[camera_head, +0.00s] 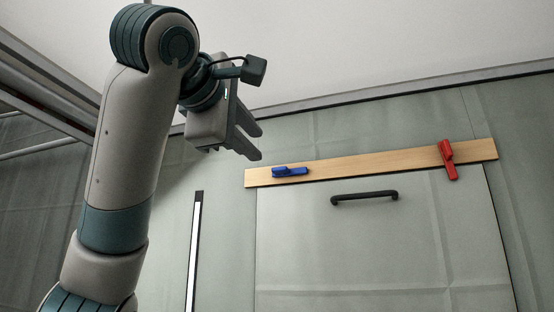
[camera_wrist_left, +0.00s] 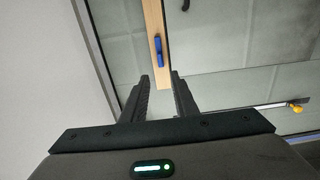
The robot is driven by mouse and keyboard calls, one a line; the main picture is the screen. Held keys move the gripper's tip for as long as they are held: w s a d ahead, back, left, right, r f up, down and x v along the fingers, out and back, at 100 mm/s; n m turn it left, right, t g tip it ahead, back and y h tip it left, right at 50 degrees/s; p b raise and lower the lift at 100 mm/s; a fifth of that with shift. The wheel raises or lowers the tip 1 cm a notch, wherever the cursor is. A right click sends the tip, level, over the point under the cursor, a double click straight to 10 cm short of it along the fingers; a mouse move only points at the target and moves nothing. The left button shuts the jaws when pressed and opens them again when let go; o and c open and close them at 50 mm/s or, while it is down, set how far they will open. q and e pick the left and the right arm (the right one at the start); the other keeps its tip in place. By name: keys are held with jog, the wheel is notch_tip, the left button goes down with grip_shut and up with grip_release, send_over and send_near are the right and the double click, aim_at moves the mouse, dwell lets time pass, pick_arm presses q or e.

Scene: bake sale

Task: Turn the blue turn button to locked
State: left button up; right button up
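The blue turn button (camera_head: 290,172) sits near the left end of a wooden strip (camera_head: 370,162) on the wall panel. It lies roughly level, along the strip. In the left wrist view the blue turn button (camera_wrist_left: 158,52) shows beyond the fingertips, on the wooden strip (camera_wrist_left: 153,18). My left gripper (camera_head: 256,143) is up and left of the button, apart from it. Its two fingers are spread with nothing between them, as the left wrist view (camera_wrist_left: 160,78) also shows. My right gripper is in neither view.
A red turn button (camera_head: 448,160) hangs steeply tilted near the strip's right end. A black handle (camera_head: 364,197) is on the panel below the strip. A dark-edged vertical white bar (camera_head: 195,250) stands left of the panel. The space before the blue button looks clear.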

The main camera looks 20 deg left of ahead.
aim_at(279, 169)
pick_arm(q)
jog(key=w+p, duration=0.8)
jog(key=w, duration=0.6)
jog(key=shift+w+d, duration=0.15)
jog(key=shift+c, duration=0.7)
jog(key=c, duration=0.5)
jog(key=shift+d, duration=0.1)
grip_shut()
